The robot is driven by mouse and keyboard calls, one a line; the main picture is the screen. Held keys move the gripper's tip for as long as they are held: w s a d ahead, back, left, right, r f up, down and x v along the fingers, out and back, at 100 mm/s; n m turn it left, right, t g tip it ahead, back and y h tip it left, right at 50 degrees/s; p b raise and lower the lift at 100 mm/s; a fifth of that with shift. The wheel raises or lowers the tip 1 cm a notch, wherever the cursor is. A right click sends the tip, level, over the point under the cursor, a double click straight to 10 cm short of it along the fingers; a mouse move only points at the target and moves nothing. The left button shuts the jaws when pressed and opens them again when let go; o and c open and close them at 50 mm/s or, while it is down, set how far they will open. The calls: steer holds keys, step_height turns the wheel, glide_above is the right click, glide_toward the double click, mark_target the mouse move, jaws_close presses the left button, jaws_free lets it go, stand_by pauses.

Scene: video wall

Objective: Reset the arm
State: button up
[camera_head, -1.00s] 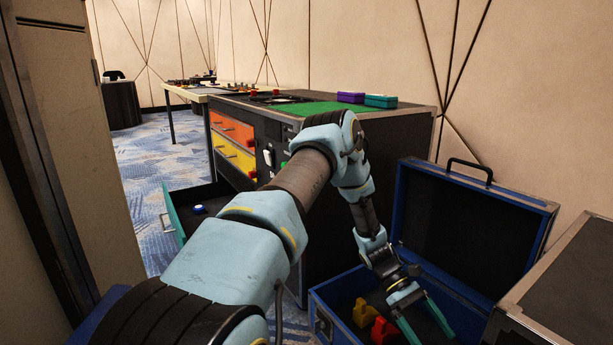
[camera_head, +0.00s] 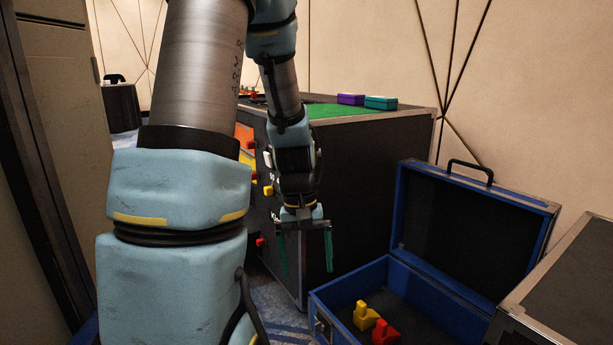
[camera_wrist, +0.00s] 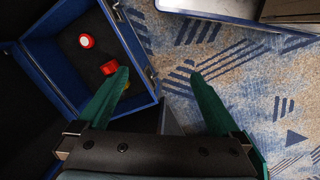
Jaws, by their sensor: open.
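My gripper (camera_head: 306,254) hangs in front of the dark side of the workbench, left of the open blue case. Its two green fingers point down, apart, with nothing between them. In the wrist view my gripper (camera_wrist: 158,85) is over the patterned carpet and the edge of the blue case (camera_wrist: 153,72). My arm rises high and folds back down, covering much of the left and middle of the head view.
The open blue case (camera_head: 318,300) holds a yellow piece (camera_head: 364,315) and a red piece (camera_head: 384,333). The workbench (camera_head: 375,190) has a green top with a purple box (camera_head: 350,99) and a teal box (camera_head: 381,103). Another dark case (camera_head: 575,285) stands at right.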

steer(key=s+a+r+m+t+y, duration=0.1)
steer(key=s+a+r+t, duration=0.2)
steer(key=a+r, duration=0.3)
step_height(320, 180, up, 36)
steer(key=p, duration=3.8)
steer(key=shift+a, duration=0.4)
